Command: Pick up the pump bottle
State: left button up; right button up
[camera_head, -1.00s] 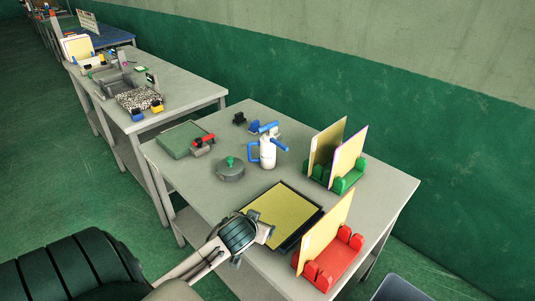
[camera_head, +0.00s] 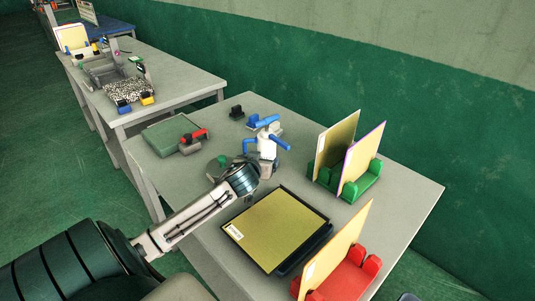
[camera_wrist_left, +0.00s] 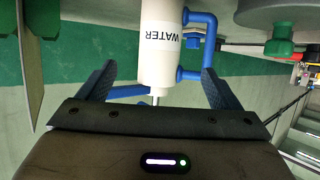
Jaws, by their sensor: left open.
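The pump bottle (camera_head: 266,149) is white with a blue pump head and blue handle, and stands upright on the grey table. In the left wrist view the bottle (camera_wrist_left: 162,48) appears upside down, with the word WATER on its side. My left gripper (camera_head: 258,170) is just in front of the bottle, at its lower part in the head view. In the left wrist view its fingers (camera_wrist_left: 157,88) are spread apart, with the bottle between them in the picture. I see no finger closed on it. My right gripper is not in view.
A round grey object with a green knob (camera_head: 219,161) is beside my left gripper. A dark tray with a yellow sheet (camera_head: 238,234) lies in front. Green (camera_head: 359,189) and red (camera_head: 352,279) racks hold upright panels at right. A green box (camera_head: 168,136) sits at left.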

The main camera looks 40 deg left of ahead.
aim_at(265, 154)
pick_arm(q)
jog(key=p+x, duration=0.1)
jog(key=x, duration=0.4)
jog(key=shift+s+f, duration=0.1)
jog(key=shift+x, duration=0.85)
jog(key=p+x, duration=0.1)
jog(key=x, duration=0.3)
jog(key=shift+w+a+f, duration=0.2)
jog(key=shift+w+f, duration=0.1)
jog(key=shift+w, duration=0.15)
jog(key=c, duration=1.3)
jog(key=shift+c, duration=0.5)
jog(key=shift+r, duration=0.15)
